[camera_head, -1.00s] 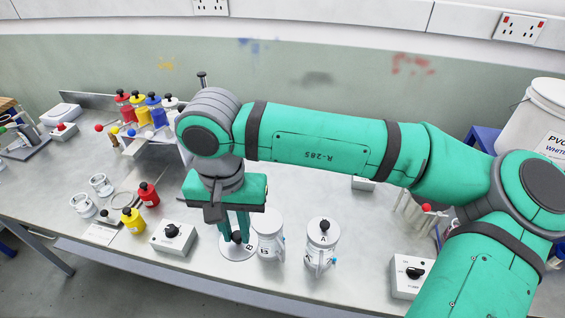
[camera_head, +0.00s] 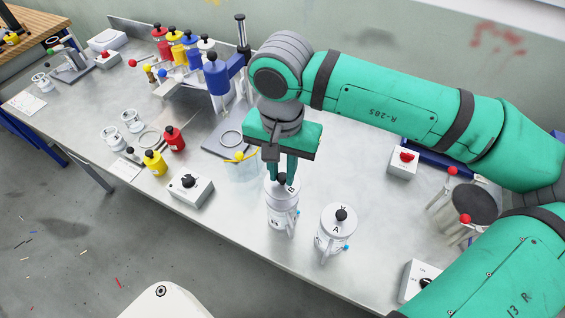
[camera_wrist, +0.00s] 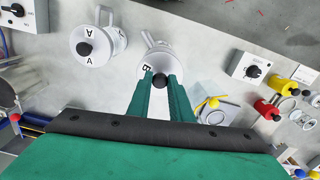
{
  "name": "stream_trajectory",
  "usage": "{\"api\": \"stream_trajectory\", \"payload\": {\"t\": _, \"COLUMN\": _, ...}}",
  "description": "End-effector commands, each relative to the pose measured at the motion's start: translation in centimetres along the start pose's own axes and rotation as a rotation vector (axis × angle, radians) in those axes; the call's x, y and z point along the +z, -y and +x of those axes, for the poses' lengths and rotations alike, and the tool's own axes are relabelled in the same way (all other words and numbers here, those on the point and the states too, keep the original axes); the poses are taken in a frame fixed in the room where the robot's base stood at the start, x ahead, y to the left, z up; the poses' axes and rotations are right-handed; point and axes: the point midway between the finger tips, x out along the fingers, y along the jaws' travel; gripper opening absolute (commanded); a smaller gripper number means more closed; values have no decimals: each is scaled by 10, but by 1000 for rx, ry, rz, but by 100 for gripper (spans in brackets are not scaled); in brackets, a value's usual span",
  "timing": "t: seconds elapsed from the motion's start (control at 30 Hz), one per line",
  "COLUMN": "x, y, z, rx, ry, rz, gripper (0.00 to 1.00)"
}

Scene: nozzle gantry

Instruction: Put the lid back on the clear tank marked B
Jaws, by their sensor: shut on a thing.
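My gripper (camera_head: 282,178) points down and is shut on the black knob (camera_wrist: 160,80) of the white lid marked B (camera_head: 291,190). The lid also shows in the wrist view (camera_wrist: 148,70), level and over the tank. The clear tank B (camera_head: 281,220), with a handle on its right side, stands upright directly below the lid. The lid lines up with the tank's top. I cannot tell whether it rests on the rim or hovers slightly above it; the rim is hidden.
The lidded tank A (camera_head: 335,240) stands close to the right. A grey box with a black dial (camera_head: 190,188) is at left. A clear vessel with a yellow knob (camera_head: 240,158) is behind left. A red-knob box (camera_head: 404,162) is behind right. The bench's front edge is near.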

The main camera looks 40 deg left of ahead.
Motion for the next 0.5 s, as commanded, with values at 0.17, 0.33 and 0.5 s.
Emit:
{"api": "stream_trajectory", "payload": {"t": 0.17, "x": 0, "y": 0, "z": 15, "rx": -1, "ry": 1, "rz": -1, "gripper": 0}}
{"api": "stream_trajectory", "payload": {"t": 0.33, "x": 0, "y": 0, "z": 27, "rx": 0, "ry": 1, "rz": -1, "gripper": 0}}
{"api": "stream_trajectory", "payload": {"t": 0.5, "x": 0, "y": 1, "z": 34, "rx": 0, "ry": 2, "rz": -2, "gripper": 0}}
